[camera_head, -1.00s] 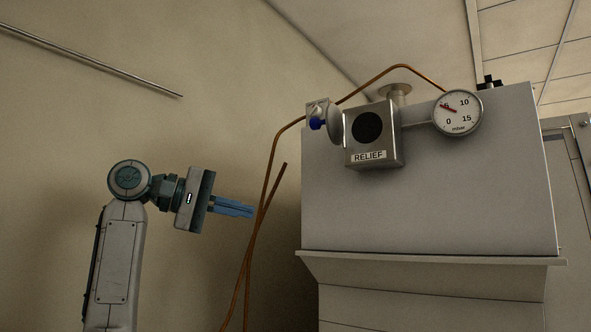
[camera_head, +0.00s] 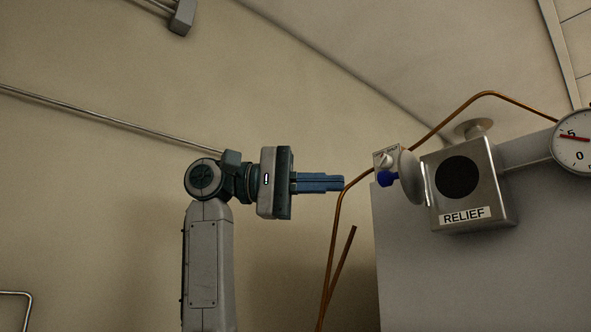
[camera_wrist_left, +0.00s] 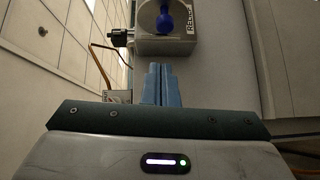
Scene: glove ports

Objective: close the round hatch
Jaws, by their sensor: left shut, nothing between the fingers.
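The grey RELIEF box (camera_head: 483,180) has a round dark opening in its front. A round grey disc with a blue knob, seemingly the round hatch (camera_head: 410,178), stands nearly edge-on at the box's left side, swung away from the opening. Its blue knob (camera_head: 387,179) points left. My left gripper (camera_head: 342,184) is shut and empty, level, pointing right, its tips a little left of the knob in the picture. In the left wrist view, the shut fingers (camera_wrist_left: 161,68) point up towards the blue knob (camera_wrist_left: 165,18), apart from it in the picture. My right gripper is not in view.
A copper pipe (camera_head: 337,222) runs close to the fingertips in the picture; I cannot tell the depth gap. A dial gauge (camera_head: 575,150) is right of the box, partly cut off. The large grey cabinet (camera_head: 470,280) lies below.

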